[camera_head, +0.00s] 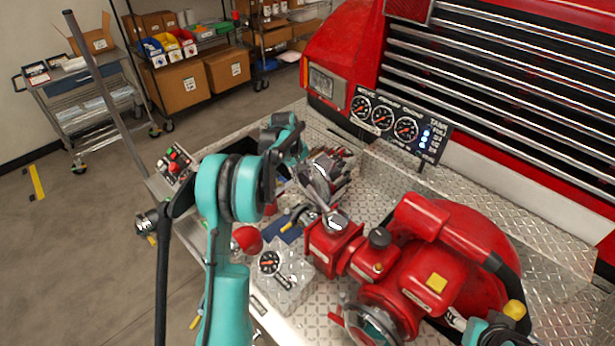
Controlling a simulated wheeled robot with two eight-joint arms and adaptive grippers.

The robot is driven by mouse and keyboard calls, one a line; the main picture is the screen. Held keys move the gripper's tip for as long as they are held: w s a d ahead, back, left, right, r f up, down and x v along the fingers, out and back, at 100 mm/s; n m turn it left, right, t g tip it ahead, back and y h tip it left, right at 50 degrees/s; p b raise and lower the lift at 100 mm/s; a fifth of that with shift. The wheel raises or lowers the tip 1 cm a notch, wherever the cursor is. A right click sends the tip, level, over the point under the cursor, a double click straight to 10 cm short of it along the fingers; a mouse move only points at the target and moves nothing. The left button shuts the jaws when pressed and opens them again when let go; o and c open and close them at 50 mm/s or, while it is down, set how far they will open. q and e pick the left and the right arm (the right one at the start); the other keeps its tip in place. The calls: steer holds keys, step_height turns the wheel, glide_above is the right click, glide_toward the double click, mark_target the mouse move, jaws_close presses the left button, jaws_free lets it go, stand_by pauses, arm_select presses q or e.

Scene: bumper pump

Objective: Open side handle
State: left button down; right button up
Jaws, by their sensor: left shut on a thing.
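The red pump (420,268) sits on the diamond-plate bumper, with a red side valve (332,245) on its left side. A silver side handle (325,209) rises from the round metal cap on top of this valve and leans up and left. My left gripper (317,190) is shut on the handle's upper end, just above and left of the valve. Its fingers partly hide the handle. A bit of my right arm shows at the bottom right edge; its gripper is out of view.
A gauge panel (399,129) stands behind the pump before the red truck's grille (495,85). A small gauge (269,262) and a red knob (246,240) lie close to my left arm. A control box (174,162) stands left.

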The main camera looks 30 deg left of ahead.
arm_select(q)
steer(key=s+a+n+y+b, duration=0.2)
steer(key=s+n, duration=0.5)
steer(key=s, duration=0.5)
steer(key=s+d+n+y, duration=0.1)
steer(key=s+d+n, duration=0.6)
steer(key=s, duration=0.5)
steer(key=shift+s+n+g+y+b, duration=0.3)
steer(key=shift+s+n+y, duration=0.1)
steer(key=shift+n, duration=0.9)
steer(key=c, duration=1.3)
jaws_free()
steer(key=shift+o, duration=0.2)
steer(key=shift+d, duration=0.1)
steer(key=v, duration=1.2)
